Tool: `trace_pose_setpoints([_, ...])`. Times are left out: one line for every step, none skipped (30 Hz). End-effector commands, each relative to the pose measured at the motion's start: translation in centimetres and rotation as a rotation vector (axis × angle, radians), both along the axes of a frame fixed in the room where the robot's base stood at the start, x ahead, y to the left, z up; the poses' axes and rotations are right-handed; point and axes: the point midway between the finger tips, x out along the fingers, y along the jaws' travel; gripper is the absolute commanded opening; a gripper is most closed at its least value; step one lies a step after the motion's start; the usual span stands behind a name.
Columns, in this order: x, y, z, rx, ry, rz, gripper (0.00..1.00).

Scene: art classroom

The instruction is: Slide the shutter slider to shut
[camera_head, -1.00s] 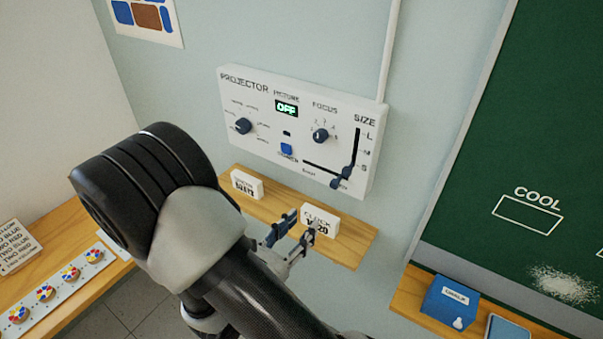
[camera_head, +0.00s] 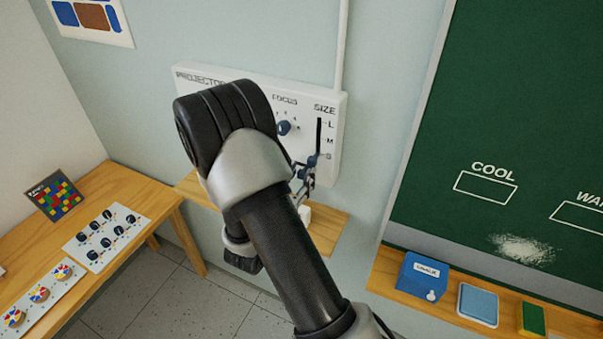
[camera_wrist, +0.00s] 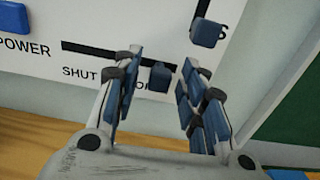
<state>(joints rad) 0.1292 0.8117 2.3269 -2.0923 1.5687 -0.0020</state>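The white projector panel (camera_head: 335,120) hangs on the wall, its left part hidden by my arm in the head view. The shutter slider (camera_wrist: 160,76) is a dark blue knob at the right end of a horizontal black slot (camera_wrist: 88,50). The word SHUT is printed below the slot's left part; the label on the right is partly covered by a finger. My gripper (camera_wrist: 163,62) is open, one finger on each side of the shutter knob; I cannot tell whether either touches it. In the head view my gripper (camera_head: 304,176) is at the panel's lower right, partly hidden.
The blue SIZE slider knob (camera_wrist: 208,32) sits just above the right finger. The blue POWER button (camera_wrist: 14,18) is at the upper left. A wooden shelf (camera_head: 328,230) is below the panel. A chalkboard (camera_head: 510,90) with a ledge is to the right.

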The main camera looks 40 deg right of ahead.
Motion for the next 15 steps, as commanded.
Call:
trace_pose_setpoints([0.13, -0.49, 0.0, 0.0, 0.0, -0.002, 0.38])
trace_pose_setpoints([0.21, -0.65, 0.0, 0.0, 0.001, -0.001, 0.38])
trace_pose_setpoints([0.28, -0.84, 0.0, 0.0, 0.001, -0.001, 0.38])
trace_pose_setpoints([0.32, -0.95, 0.0, 0.0, 0.001, -0.001, 0.38])
trace_pose_setpoints([0.35, -1.02, 0.0, 0.0, 0.001, -0.001, 0.38])
trace_pose_setpoints([0.38, -1.09, 0.0, 0.0, 0.001, -0.001, 0.38])
trace_pose_setpoints([0.41, -1.11, 0.0, 0.0, 0.001, 0.0, 0.38])
trace_pose_setpoints([0.41, -1.11, 0.0, 0.0, 0.001, 0.0, 0.38])
trace_pose_setpoints([0.42, -1.1, 0.0, 0.0, 0.001, 0.0, 0.38])
trace_pose_setpoints([0.42, -1.09, 0.0, 0.0, 0.001, 0.0, 0.38])
trace_pose_setpoints([0.42, -1.09, 0.0, 0.0, 0.001, 0.0, 0.38])
trace_pose_setpoints([0.43, -1.08, 0.01, 0.0, 0.001, 0.0, 0.38])
trace_pose_setpoints([0.43, -1.08, 0.01, 0.0, 0.001, 0.0, 0.38])
trace_pose_setpoints([0.41, -1.07, 0.01, 0.0, 0.001, 0.0, 0.36])
trace_pose_setpoints([0.42, -1.07, 0.01, 0.0, 0.001, 0.0, 0.34])
